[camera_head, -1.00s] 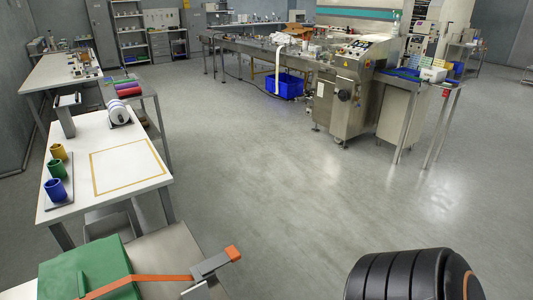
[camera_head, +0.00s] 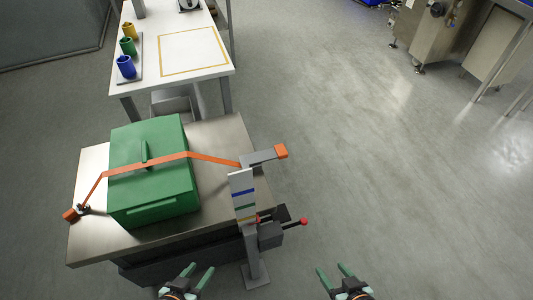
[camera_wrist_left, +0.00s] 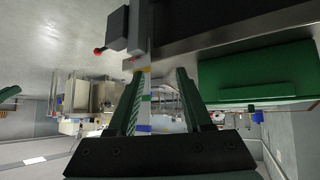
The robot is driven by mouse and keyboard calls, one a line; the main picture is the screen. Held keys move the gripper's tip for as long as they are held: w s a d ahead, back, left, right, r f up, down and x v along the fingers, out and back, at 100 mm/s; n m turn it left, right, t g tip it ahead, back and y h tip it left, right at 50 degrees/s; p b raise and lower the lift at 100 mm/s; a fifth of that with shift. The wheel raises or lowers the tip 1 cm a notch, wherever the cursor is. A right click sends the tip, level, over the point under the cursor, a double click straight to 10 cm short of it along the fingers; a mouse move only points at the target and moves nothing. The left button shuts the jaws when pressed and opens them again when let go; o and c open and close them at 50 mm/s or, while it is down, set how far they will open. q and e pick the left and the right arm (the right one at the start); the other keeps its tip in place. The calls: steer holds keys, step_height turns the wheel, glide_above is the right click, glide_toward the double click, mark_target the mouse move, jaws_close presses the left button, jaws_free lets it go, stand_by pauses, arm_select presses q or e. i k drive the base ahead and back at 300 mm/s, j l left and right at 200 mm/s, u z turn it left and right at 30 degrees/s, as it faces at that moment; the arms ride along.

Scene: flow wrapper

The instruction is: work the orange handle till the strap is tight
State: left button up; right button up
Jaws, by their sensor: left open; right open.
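A green box (camera_head: 150,178) with a raised rib sits on a steel-topped bench (camera_head: 90,190) in the head view. An orange strap (camera_head: 212,158) runs over it, from an orange-ended fitting (camera_head: 71,214) at the left edge to a grey arm at the right. The orange handle (camera_head: 281,151) is the block at that arm's right tip. My left gripper (camera_head: 202,267) and right gripper (camera_head: 331,267) are both open and empty in front of the bench, apart from the handle. The left wrist view shows the open left fingers (camera_wrist_left: 158,90) and the box (camera_wrist_left: 258,75); I cannot make out the handle there.
A plate with coloured stripes (camera_head: 243,195) stands on a post at the bench's right front. A lever with a red knob (camera_head: 303,222) juts out beside it. A white table (camera_head: 175,75) with coloured cups is behind.

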mark_target(279, 151)
steer(key=i+l, duration=0.15)
steer(key=l, duration=0.3)
steer(key=i+l, duration=0.1)
steer(key=l, duration=0.35)
steer(key=i+l+u, duration=0.1)
steer(key=l, duration=0.35)
steer(key=i+l, duration=0.15)
steer(key=l, duration=0.3)
steer(key=i+l, duration=0.15)
steer(key=l, duration=0.3)
steer(key=u, duration=0.05)
